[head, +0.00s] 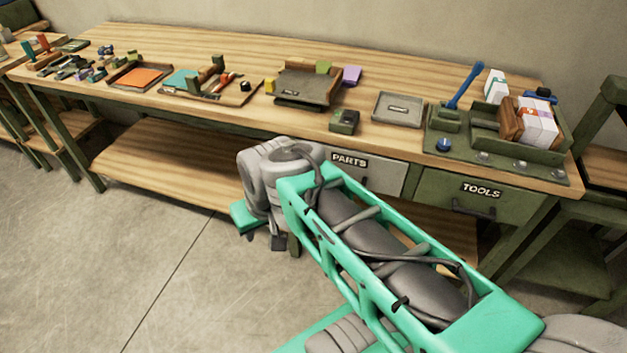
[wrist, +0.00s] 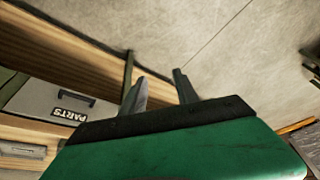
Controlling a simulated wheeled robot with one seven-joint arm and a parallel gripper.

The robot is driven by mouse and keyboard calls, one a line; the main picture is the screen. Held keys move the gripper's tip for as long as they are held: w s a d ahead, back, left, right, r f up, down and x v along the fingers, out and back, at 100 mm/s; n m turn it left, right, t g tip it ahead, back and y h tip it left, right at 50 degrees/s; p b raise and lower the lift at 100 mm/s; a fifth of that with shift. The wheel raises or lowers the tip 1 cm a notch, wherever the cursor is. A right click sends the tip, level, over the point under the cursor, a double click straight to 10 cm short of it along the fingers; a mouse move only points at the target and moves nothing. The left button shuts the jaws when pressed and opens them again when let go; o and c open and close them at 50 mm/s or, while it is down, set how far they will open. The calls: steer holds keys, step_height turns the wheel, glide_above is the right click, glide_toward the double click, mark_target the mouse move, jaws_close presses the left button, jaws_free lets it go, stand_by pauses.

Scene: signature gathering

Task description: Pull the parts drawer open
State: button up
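The parts drawer (head: 378,178) is a grey front under the worktop, marked PARTS, partly hidden by my arm in the head view. It looks shut. In the wrist view the grey drawer front (wrist: 45,103) is at the left, with a dark bar handle (wrist: 76,97) beside its label. My gripper (wrist: 158,82) shows two separate fingers with a gap and nothing between them. The fingers point past the drawer toward the floor, and the handle is off to their left, apart from them.
A green drawer marked TOOLS (head: 470,196) is right of the parts drawer. The wooden workbench (head: 240,112) carries trays and small items. A lower wooden shelf (head: 165,170) runs beneath at the left. The concrete floor (head: 110,255) in front is clear at the left.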

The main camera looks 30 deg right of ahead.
steer(key=w+d+f+m+t+y+b, duration=0.1)
steer(key=w+d+f+m+t+b, duration=0.25)
steer(key=w+d+f+b, duration=0.45)
steer(key=w+d+f+m+t+y+b, duration=0.15)
steer(key=w+d+f+m+b, duration=0.3)
steer(key=f+b, duration=0.65)
steer(key=s+d+f+m+t+h+b, duration=0.25)
steer(key=d+m+t+b, duration=0.35)
steer(key=d, duration=0.5)
steer(key=s+d+f+m+t+h+b, duration=0.1)
steer(key=s+d+m+t+h+b, duration=0.15)
steer(key=d+m+b, duration=0.65)
steer(key=w+d+n, duration=0.1)
steer(key=w, duration=0.1)
steer(key=w+d+n, duration=0.1)
steer(key=w, duration=0.2)
steer(key=w+d+n, duration=0.1)
steer(key=w+n, duration=0.1)
steer(key=w, duration=0.1)
steer(key=shift+d+r+t, duration=0.1)
steer(key=shift+d+t, duration=0.1)
steer(key=shift+t, duration=0.05)
steer(key=shift+w, duration=0.25)
steer(key=shift+c, duration=0.2)
